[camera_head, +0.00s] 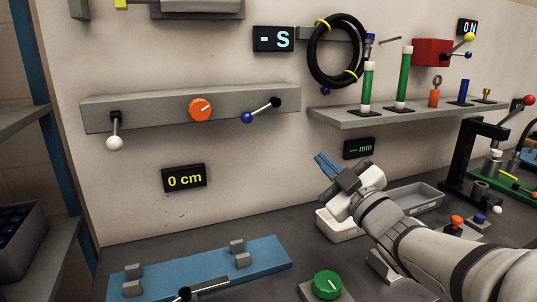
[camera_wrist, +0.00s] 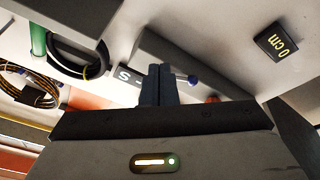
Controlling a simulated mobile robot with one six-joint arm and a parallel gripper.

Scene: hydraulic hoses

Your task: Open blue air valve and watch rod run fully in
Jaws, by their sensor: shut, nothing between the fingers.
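The blue-knobbed valve lever (camera_head: 247,117) is on the grey wall rail (camera_head: 150,104). Its arm slants down and left from a dark pivot. The blue knob also shows in the wrist view (camera_wrist: 193,80), just right of my fingers. My gripper (camera_head: 326,165) is shut and empty, in front of the wall, right of and below the blue knob and apart from it. Its blue-grey fingers show in the wrist view (camera_wrist: 158,82). A display (camera_head: 184,178) below the rail reads "0 cm". A dark rod (camera_head: 208,287) shows partly at the bottom edge by a blue plate (camera_head: 190,268).
The rail also carries an orange dial (camera_head: 201,107) and a white-knobbed lever (camera_head: 114,142). A shelf (camera_head: 345,118) with green cylinders stands right of it. Grey trays (camera_head: 414,198) lie behind my arm. A green knob (camera_head: 327,285) is at the front.

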